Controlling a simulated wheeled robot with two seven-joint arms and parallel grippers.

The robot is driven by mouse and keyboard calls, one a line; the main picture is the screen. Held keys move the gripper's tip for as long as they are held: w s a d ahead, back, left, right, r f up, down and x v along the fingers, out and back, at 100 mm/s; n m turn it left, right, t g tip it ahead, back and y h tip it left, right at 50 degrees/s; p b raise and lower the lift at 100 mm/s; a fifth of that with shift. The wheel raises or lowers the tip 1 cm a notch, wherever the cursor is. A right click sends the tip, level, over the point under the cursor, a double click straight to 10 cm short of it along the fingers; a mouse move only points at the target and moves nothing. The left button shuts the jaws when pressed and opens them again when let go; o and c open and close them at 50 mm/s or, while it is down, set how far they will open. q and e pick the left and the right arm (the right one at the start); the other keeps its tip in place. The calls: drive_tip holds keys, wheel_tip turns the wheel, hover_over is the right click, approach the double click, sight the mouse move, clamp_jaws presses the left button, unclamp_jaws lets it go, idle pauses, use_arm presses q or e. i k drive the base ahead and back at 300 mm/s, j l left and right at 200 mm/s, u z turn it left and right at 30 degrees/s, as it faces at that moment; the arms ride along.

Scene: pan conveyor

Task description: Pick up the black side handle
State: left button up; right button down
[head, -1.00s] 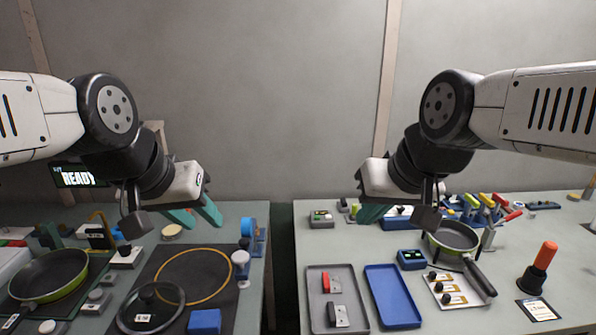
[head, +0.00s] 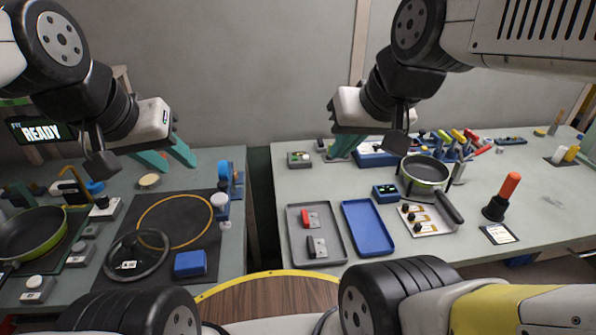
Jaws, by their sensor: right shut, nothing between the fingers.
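The black side handle (head: 311,243) lies in the grey tray (head: 293,227) on the right table, at the tray's near end, beside a grey bracket. A similar red handle (head: 305,214) lies just behind it. My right gripper (head: 343,150) hangs above the back of the right table, well behind and above the handle. Its teal fingers are shut and empty. My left gripper (head: 168,160) is over the back of the left table, its teal fingers apart with nothing between them.
An empty blue tray (head: 369,228) stands right of the grey tray. A pan (head: 425,172), a small blue box (head: 385,193) and an orange-handled tool (head: 503,195) stand further right. The left table holds a glass lid (head: 137,256) and a blue block (head: 190,263). A gap separates the tables.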

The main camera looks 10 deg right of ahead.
sight(317, 248)
drive_tip(key=k+j+z, duration=0.2)
drive_tip(key=j, duration=0.2)
drive_tip(key=j+z, duration=0.25)
drive_tip(key=k+j+z, duration=0.2)
drive_tip(key=j, duration=0.25)
drive_tip(key=k, duration=0.05)
